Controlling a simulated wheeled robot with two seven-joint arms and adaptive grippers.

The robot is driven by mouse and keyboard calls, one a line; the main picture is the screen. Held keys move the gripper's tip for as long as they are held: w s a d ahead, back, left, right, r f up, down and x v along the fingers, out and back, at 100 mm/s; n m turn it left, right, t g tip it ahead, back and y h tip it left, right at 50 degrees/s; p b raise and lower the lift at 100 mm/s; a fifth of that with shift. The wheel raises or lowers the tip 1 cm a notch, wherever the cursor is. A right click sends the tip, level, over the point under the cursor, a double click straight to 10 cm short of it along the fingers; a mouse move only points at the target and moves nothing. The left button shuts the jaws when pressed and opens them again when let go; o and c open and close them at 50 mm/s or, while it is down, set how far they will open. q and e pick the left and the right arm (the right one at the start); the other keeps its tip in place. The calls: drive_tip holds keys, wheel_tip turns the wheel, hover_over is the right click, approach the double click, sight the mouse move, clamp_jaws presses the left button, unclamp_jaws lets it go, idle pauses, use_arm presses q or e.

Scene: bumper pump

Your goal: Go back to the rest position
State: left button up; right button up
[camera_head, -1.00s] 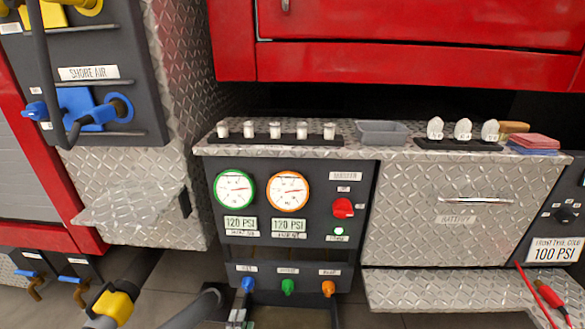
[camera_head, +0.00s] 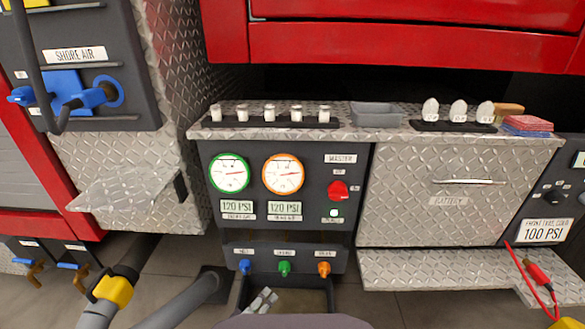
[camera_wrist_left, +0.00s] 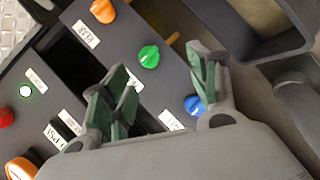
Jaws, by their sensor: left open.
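My left gripper (camera_head: 262,300) is low in the head view, in front of the lower edge of the pump panel (camera_head: 345,225). In the left wrist view its two fingers (camera_wrist_left: 160,90) are apart with nothing between the pads. The blue knob (camera_wrist_left: 194,105) shows beside the right-hand finger, and the green knob (camera_wrist_left: 148,57) shows beyond the gap. The orange knob (camera_wrist_left: 103,11) is farther off. I cannot tell from these frames whether a finger touches a knob. My right gripper is out of view.
A dark tray-like frame (camera_head: 331,298) sits below the knobs. Grey hoses, one with a yellow coupling (camera_head: 117,290), stand at the lower left. A diamond-plate step (camera_head: 440,272) juts out at right. The counter holds small white pieces, a grey tray (camera_head: 376,114) and cloths (camera_head: 527,124).

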use_arm(q)
drive_tip(key=s+a+r+m+g+y, duration=0.2)
drive_tip(key=s+a+r+m+g, duration=0.2)
drive_tip(key=s, duration=0.4)
drive_tip(key=s+a+r+m+g+y, duration=0.3)
drive_tip(key=s+a+r+m+g, duration=0.1)
drive_tip(key=s+a, duration=0.4)
drive_tip(key=shift+a+r+m+g+y+p, duration=0.3)
drive_tip(key=shift+a+r+m+p, duration=0.25)
drive_tip(key=shift+m, duration=0.65)
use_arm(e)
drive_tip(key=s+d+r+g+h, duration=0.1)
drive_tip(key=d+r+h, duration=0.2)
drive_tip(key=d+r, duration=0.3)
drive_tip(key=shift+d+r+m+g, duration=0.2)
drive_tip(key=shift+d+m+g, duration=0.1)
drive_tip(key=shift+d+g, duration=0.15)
use_arm(q)
drive_tip(key=shift+w+d+f+p, duration=0.1)
drive_tip(key=shift+w+d+p, duration=0.1)
drive_tip(key=shift+p, duration=0.4)
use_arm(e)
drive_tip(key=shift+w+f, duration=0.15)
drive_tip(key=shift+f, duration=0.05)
